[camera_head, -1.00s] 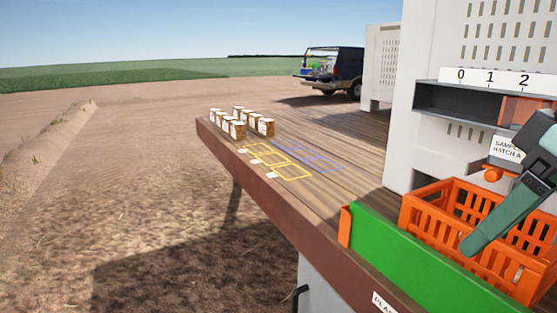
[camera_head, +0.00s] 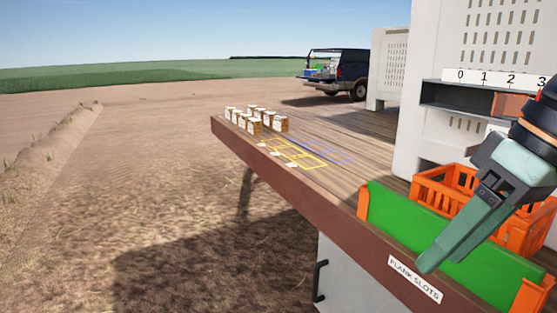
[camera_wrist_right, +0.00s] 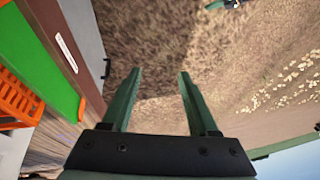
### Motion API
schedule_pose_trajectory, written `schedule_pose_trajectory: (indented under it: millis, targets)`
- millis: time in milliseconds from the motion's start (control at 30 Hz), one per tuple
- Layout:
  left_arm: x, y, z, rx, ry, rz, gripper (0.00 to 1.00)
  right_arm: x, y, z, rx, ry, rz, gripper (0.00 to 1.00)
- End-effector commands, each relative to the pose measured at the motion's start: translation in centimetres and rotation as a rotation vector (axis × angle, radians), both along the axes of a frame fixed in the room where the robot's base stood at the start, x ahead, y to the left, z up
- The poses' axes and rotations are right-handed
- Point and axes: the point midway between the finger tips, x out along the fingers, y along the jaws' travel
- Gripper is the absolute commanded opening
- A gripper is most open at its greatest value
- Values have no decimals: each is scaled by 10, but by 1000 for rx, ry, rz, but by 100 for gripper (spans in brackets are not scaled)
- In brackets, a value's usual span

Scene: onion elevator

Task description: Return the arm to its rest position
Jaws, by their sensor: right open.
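My right gripper (camera_head: 452,240) shows at the right of the head view, pointing down and to the left in front of the green board. In the right wrist view its two green fingers (camera_wrist_right: 160,75) are spread apart, with nothing between them but the ground beyond. The right arm comes in from the right edge. My left gripper is not in the head view.
An orange crate (camera_head: 432,187) stands on the deck behind the green board (camera_head: 390,222). A "PLANK SLOTS" label (camera_head: 414,279) is on the deck edge. Several small boxes (camera_head: 254,127) stand near yellow outlines (camera_head: 312,163). A dark pickup (camera_head: 352,70) is beyond. Bare soil lies left.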

Motion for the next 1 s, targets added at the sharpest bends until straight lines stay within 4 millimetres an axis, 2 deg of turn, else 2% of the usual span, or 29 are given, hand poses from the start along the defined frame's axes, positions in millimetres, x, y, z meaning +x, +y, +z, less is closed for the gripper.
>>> schedule_pose_trajectory:
  millis: [100, 300, 400, 533, 667, 833, 933, 1000]
  targets:
    - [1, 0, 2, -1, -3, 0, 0, 0, 36, -18, 145, 146, -14, 60]
    - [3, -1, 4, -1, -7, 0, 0, -11, 103, -38, 446, 513, -99, 60]
    - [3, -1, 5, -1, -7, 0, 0, -17, 134, -39, 602, 761, -174, 60]
    - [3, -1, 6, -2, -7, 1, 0, -17, 164, -33, 782, 1116, -297, 60]
    - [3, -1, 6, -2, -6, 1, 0, -6, 181, -24, 931, 1509, -443, 60]
    - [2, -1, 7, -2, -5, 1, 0, 31, 185, -24, 1069, 2069, -654, 60]
    - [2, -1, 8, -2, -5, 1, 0, 60, 178, -37, 1118, 2418, -781, 60]
    - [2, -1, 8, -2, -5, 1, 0, 82, 169, -54, 1138, 2672, -867, 60]
